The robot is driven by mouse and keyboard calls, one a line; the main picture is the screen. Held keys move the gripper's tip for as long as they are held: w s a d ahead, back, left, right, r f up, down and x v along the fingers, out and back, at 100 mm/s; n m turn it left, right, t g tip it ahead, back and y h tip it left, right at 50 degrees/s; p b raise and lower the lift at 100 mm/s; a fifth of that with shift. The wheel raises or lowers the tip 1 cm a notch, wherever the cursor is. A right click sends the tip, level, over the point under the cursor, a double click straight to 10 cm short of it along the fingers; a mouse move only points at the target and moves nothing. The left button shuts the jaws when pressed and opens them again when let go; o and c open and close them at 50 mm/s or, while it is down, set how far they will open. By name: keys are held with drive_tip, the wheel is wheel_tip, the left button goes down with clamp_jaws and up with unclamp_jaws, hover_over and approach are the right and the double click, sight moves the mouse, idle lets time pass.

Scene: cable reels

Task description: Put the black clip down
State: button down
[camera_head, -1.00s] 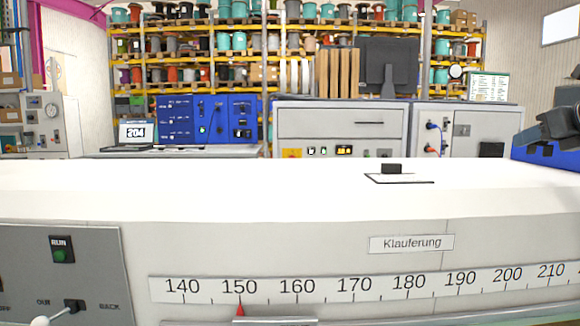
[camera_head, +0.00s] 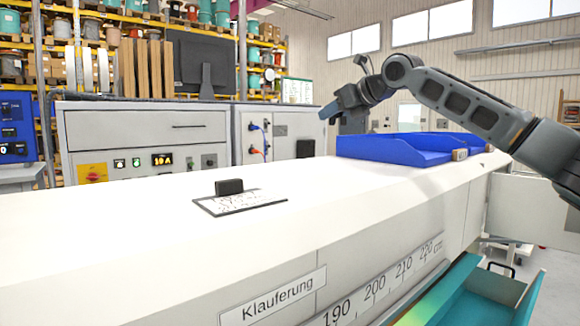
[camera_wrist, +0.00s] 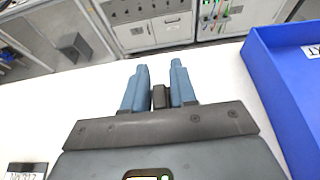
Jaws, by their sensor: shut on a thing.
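My gripper (camera_wrist: 159,72) is shut on a small black clip (camera_wrist: 159,97), which shows between its two blue fingers in the wrist view. They are above the white top of the long bench (camera_head: 130,235). In the head view my arm reaches in from the right and its wrist is over the far side, near a blue bin (camera_head: 395,152); the held clip cannot be made out there. Another black block (camera_head: 229,186) sits on a white card with dark edges (camera_head: 262,199) on the bench top, left of my gripper. The card also shows at lower left in the wrist view (camera_wrist: 25,175).
The blue bin, also at right in the wrist view (camera_wrist: 275,90), stands close to my gripper. The white top between card and bin is clear. Grey cabinets (camera_head: 150,140) stand behind the bench. A teal drawer (camera_head: 480,295) is at the lower right.

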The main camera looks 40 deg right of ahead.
drive_tip(key=shift+s+a+f, duration=0.1)
drive_tip(key=shift+a+f, duration=0.2)
drive_tip(key=shift+a, duration=0.1)
drive_tip(key=p, duration=0.2)
hover_over(329, 177)
wheel_tip(329, 177, down, 6)
drive_tip(key=shift+d+f, duration=0.15)
drive_tip(key=shift+f, duration=2)
drive_tip(key=shift+f, duration=0.1)
drive_tip(key=shift+f, duration=0.1)
drive_tip(key=c, duration=0.9)
unclamp_jaws()
drive_tip(key=shift+r, duration=0.2)
drive_tip(key=b+v, duration=0.1)
drive_tip(key=v, duration=1)
drive_tip(key=shift+s+r+b, duration=0.15)
drive_tip(key=shift+s+b, duration=0.15)
drive_tip(key=shift+s, duration=0.05)
